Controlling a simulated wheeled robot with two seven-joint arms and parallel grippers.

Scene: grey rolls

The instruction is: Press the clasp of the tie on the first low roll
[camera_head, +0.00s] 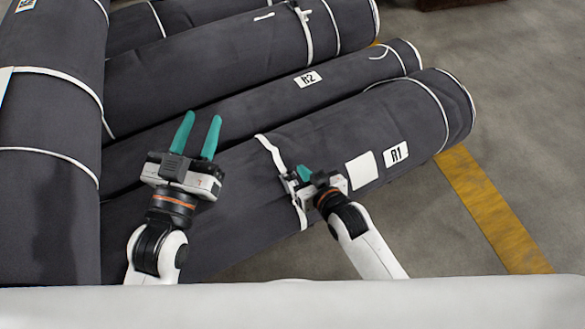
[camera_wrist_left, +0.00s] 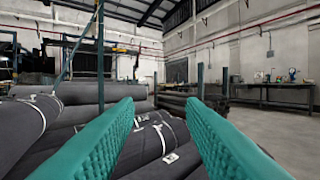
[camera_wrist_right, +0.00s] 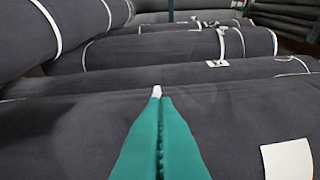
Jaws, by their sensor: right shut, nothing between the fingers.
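The low grey roll labelled R1 (camera_head: 396,154) lies nearest me, slanting up to the right. A white tie (camera_head: 269,147) runs around it near its middle. My right gripper (camera_head: 302,173) is shut and empty at this tie, and it hides most of the clasp area. In the right wrist view its shut fingers (camera_wrist_right: 161,98) point over the roll (camera_wrist_right: 60,125), with a small white piece (camera_wrist_right: 156,90) of the tie just past the tips. I cannot tell whether they touch. My left gripper (camera_head: 200,130) is open and empty above the rolls; its spread fingers show in the left wrist view (camera_wrist_left: 162,115).
A roll labelled R2 (camera_head: 307,79) lies behind R1, with larger rolls (camera_head: 210,60) beyond. Blank white label (camera_head: 362,170) sits on R1. Open floor with a yellow line (camera_head: 490,210) is at right.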

